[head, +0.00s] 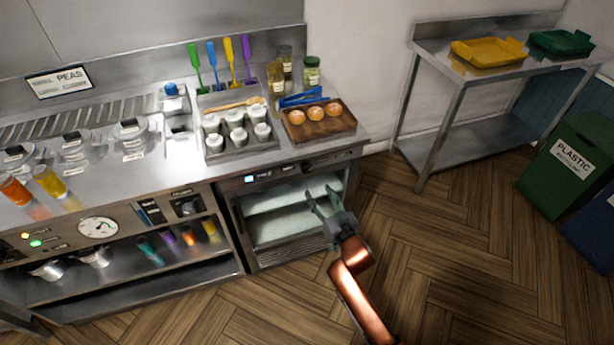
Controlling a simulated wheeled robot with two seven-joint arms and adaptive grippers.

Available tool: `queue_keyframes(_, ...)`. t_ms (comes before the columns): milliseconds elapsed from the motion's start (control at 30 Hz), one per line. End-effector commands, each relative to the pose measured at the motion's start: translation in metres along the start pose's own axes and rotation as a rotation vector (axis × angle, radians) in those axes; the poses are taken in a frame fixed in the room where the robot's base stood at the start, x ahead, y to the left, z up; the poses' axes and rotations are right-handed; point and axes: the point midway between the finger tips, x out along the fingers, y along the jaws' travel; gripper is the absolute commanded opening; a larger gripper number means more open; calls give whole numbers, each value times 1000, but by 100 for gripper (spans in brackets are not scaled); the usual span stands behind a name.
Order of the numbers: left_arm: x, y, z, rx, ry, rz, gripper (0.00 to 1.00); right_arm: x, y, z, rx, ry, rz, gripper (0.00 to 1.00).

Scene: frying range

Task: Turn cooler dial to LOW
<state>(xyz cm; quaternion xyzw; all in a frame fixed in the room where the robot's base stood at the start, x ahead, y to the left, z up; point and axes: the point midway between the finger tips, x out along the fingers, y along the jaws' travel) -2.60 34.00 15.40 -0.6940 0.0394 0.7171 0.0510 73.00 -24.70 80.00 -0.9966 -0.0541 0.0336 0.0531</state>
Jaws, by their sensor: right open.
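The cooler (290,256) is set under the counter in the head view, with its lit pale interior showing. Its front strip carries a small lit display (249,179) at the left and a dark dial (309,167) right of the middle. The dial's setting is too small to read. My right gripper (320,191) is open and empty in front of the cooler's right part, just below the dial in the picture and apart from it. It covers part of the interior. My left gripper is out of view.
A wooden board (322,130) with several round brown items lies on the counter above the cooler. A steel rack (450,118) with yellow and green trays stands at the back right, and a green plastic bin (570,160) is right of it. The floor between is clear.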

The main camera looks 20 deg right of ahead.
Motion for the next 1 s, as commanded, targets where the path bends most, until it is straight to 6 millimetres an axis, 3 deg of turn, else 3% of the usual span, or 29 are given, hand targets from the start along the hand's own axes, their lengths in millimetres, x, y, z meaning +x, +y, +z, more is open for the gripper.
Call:
queue_keyframes(100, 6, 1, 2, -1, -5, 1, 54, 3, -8, -27, 11, 53, -13, 47)
queue_keyframes(200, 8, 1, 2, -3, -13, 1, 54, 11, -9, -34, 12, 63, -16, 47)
queue_keyframes(600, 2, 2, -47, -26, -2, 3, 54, 68, -10, -35, 11, 59, -15, 47)
queue_keyframes(1000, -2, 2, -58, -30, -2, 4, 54, 79, -10, -38, 12, 60, -15, 47)
